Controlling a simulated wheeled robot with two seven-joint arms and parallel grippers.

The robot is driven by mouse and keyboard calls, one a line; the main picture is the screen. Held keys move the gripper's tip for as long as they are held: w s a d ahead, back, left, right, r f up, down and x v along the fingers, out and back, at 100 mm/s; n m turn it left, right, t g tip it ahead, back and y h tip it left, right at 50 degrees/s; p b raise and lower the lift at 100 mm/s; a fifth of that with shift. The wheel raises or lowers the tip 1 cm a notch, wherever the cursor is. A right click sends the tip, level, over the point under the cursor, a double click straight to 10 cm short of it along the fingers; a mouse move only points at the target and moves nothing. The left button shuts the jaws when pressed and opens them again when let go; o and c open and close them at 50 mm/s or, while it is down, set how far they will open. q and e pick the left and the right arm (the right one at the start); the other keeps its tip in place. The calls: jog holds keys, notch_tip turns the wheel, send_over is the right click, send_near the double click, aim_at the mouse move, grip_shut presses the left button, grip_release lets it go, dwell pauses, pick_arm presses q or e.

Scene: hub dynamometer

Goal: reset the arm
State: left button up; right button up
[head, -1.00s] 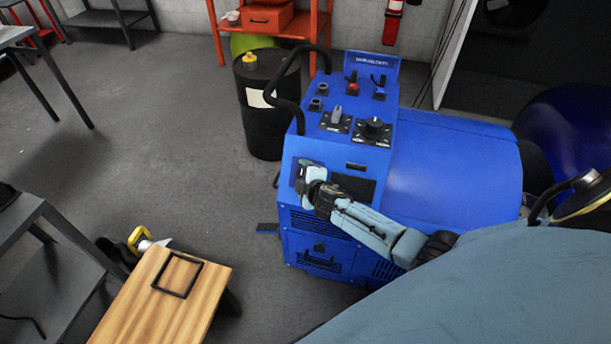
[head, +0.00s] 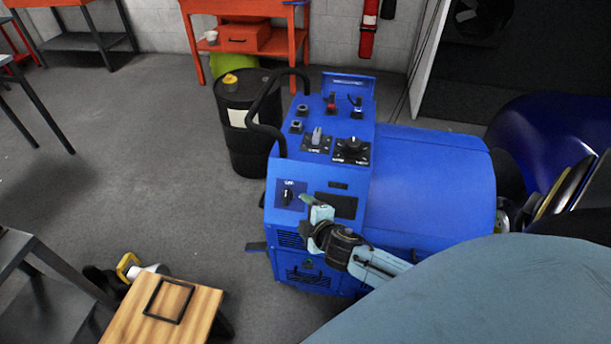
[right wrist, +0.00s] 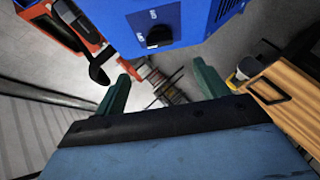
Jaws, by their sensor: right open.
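My right gripper (head: 312,220) is in front of the blue hub dynamometer (head: 435,170), near its front panel. It is open and empty; its two green fingers show apart in the right wrist view (right wrist: 160,88). A black rotary switch (head: 288,197) on the front panel stands to the left of the gripper and apart from it. The switch also shows at the top of the right wrist view (right wrist: 158,36), beyond the fingertips. My left gripper is not in view.
A black drum (head: 243,120) stands behind the machine, beside its black handle (head: 262,110). A wooden-topped stool (head: 190,312) stands at the lower left. A red-orange shelf (head: 250,12) is against the back wall. The grey floor at left is mostly clear.

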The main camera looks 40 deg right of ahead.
dwell(0.5)
jog(key=s+a+f+m+g, duration=0.2)
jog(key=s+f+m+g, duration=0.1)
jog(key=s+f, duration=1)
jog(key=s+a+f+m+g+y, duration=0.1)
jog(key=s+f+g, duration=0.4)
jog(key=s+f, duration=0.9)
jog(key=a+m, duration=0.1)
jog(key=m, duration=0.1)
jog(key=shift+m+y, duration=0.3)
jog(key=shift+m, duration=0.1)
jog(key=s+a+f+m+g, duration=0.1)
jog(key=s, duration=0.3)
jog(key=s+a+f+m+g, duration=0.1)
jog(key=s, duration=0.3)
jog(key=s+a+f+g, duration=0.1)
jog(key=s+f, duration=0.1)
jog(key=s, duration=0.3)
jog(key=shift+s+a+m+y, duration=0.1)
jog(key=shift+m+y, duration=0.2)
jog(key=shift+m, duration=0.1)
jog(key=shift+c, duration=0.3)
